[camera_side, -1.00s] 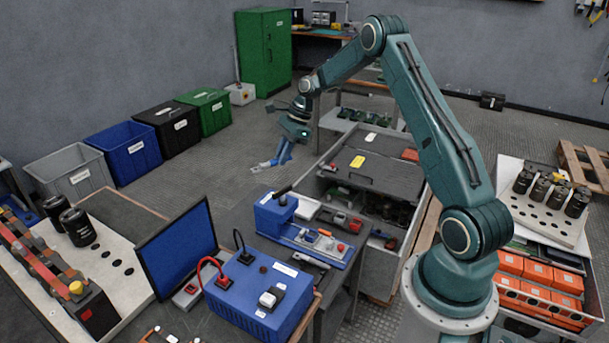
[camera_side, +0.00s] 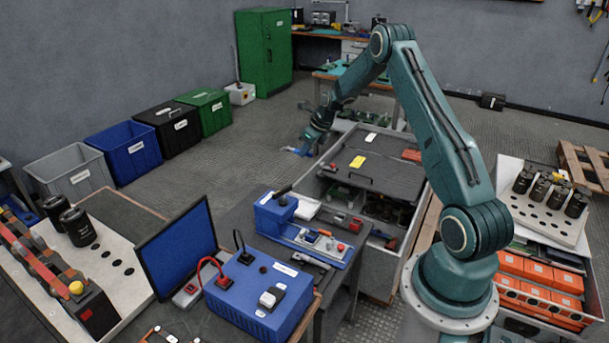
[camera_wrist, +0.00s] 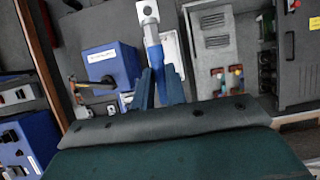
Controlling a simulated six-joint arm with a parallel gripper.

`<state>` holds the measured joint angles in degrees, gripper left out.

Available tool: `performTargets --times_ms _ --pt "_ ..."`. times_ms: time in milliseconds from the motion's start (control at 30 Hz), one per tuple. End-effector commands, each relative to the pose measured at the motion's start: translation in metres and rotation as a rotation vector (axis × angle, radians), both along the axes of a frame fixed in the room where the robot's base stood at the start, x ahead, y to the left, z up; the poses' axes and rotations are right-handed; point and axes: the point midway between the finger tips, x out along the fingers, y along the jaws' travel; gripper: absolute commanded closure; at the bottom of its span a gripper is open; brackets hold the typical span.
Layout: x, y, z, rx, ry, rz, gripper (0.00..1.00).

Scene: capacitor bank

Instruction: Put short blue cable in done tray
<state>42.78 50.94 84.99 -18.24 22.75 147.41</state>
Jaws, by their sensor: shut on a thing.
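My gripper (camera_wrist: 157,72) is shut on a short blue cable (camera_wrist: 153,48), which sticks out beyond the two blue fingers in the wrist view. A silver lug (camera_wrist: 148,12) shows at the cable's far end. In the side view my gripper (camera_side: 306,148) hangs over the floor gap left of the grey-lidded crate, with the cable's end (camera_side: 289,149) pointing left. No label shows which tray is the done tray.
A blue boxed unit (camera_side: 274,208) and a blue test box (camera_side: 262,300) with red and black leads stand on the near bench. The open crate with a dark grey lid (camera_side: 372,172) stands right of my gripper. Floor bins line the left wall.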

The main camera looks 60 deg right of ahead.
Motion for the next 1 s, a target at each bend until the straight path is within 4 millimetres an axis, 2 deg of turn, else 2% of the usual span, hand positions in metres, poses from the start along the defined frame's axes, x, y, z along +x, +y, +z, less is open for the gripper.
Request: performTargets --times_ms 33,300,500,700,1000 --pt "-0.001 0.001 -0.016 0.004 0.005 0.002 1.0" --pt "-0.001 0.001 -0.093 0.001 0.004 0.002 1.0" --pt "0.0 0.001 -0.135 -0.001 0.002 0.003 1.0" --pt "0.0 0.0 -0.153 -0.004 -0.001 0.003 1.0" --pt "0.0 0.0 -0.157 -0.003 0.0 0.003 1.0"
